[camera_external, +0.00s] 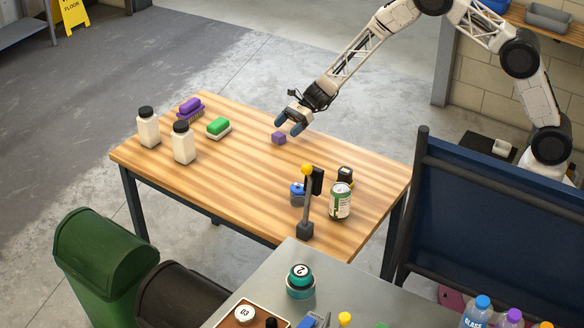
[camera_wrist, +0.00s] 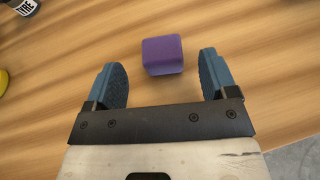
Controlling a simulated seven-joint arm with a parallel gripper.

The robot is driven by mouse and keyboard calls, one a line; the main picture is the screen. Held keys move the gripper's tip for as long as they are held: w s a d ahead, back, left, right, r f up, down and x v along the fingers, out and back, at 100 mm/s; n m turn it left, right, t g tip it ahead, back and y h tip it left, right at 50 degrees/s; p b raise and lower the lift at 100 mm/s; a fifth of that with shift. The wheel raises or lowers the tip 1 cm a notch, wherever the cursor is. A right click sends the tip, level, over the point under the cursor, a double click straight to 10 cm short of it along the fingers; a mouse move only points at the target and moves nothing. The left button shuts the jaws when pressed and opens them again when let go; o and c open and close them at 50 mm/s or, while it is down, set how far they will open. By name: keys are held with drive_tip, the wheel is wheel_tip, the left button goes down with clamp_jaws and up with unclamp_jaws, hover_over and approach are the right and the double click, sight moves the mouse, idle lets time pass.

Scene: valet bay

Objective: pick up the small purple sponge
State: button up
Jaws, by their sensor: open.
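The small purple sponge (camera_external: 279,138) is a little block lying on the wooden table (camera_external: 240,165), near its far edge. In the wrist view the purple sponge (camera_wrist: 163,55) sits a little beyond the fingertips, roughly centred between them and apart from both. My gripper (camera_external: 289,125) is open and empty, with blue finger pads, just above and to the right of the sponge in the external view. Its two fingers (camera_wrist: 162,72) stand wide apart in the wrist view.
A purple brush (camera_external: 190,107), a green-topped brush (camera_external: 218,127) and two white bottles (camera_external: 184,144) stand at the table's left. A can (camera_external: 340,201), a blue-topped item (camera_external: 297,193) and a post with a yellow ball (camera_external: 306,205) stand at the right front. The table around the sponge is clear.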

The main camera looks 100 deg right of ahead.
sight(279, 134)
drive_tip(key=shift+x, duration=2.55)
drive_tip(key=shift+d, duration=0.1)
drive_tip(key=shift+c, duration=0.3)
drive_tip(key=c, duration=0.9)
drive_tip(key=shift+c, duration=0.2)
drive_tip(key=shift+r, duration=1.15)
drive_tip(key=shift+s+r, duration=0.45)
drive_tip(key=shift+r, duration=0.2)
drive_tip(key=s+a, duration=0.2)
drive_tip(key=s, duration=0.2)
drive_tip(key=s+a+r, duration=0.1)
drive_tip(key=s+a, duration=0.1)
drive_tip(key=s, duration=0.3)
drive_tip(key=s+a, duration=0.2)
drive_tip(key=s, duration=0.3)
drive_tip(key=shift+a+r, duration=0.15)
drive_tip(key=shift+r, duration=0.05)
